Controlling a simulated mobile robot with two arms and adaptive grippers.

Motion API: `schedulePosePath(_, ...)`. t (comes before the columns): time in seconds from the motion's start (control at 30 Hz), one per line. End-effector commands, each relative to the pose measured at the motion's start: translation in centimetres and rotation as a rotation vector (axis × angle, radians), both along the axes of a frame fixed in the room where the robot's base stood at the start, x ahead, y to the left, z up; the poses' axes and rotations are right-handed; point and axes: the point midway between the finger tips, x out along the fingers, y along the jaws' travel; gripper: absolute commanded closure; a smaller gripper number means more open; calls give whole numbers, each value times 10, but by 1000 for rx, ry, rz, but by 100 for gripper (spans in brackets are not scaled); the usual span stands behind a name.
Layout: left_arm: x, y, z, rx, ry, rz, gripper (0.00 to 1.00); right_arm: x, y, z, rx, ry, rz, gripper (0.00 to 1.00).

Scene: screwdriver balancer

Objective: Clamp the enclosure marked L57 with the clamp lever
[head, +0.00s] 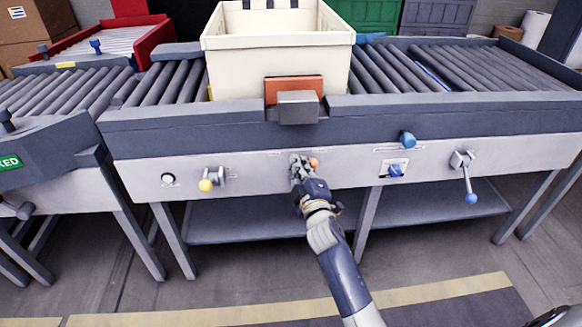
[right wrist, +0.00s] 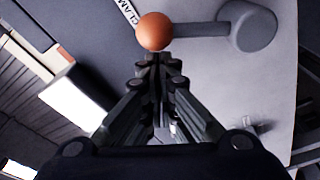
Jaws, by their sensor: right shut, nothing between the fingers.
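The clamp lever has an orange ball knob (head: 314,163) on the front panel under the conveyor. In the right wrist view the orange knob (right wrist: 154,31) sits on a grey lever arm running right to a round hub (right wrist: 248,25). My right gripper (head: 302,168) is at the panel beside the knob. In the right wrist view its closed, empty fingers (right wrist: 155,62) end just below the knob; I cannot tell whether they touch it. A cream open box (head: 278,55) stands on the rollers; no L57 mark is readable. My left gripper is not in view.
An orange plate (head: 288,86) and grey block (head: 298,107) are at the box's front. The panel (head: 250,168) also carries a yellow-knobbed lever (head: 206,185), a blue switch (head: 395,171) and a blue-tipped lever (head: 470,197). A shelf (head: 240,220) lies below.

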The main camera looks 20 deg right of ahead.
Motion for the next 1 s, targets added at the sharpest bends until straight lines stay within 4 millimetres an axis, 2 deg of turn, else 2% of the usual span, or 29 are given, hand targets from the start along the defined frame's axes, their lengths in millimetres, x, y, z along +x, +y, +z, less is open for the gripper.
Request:
schedulePosePath(0.4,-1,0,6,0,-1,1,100,-5,-17,-2,184,-53,0,100)
schedulePosePath(1.0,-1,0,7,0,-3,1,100,-6,-19,-2,208,-59,0,100)
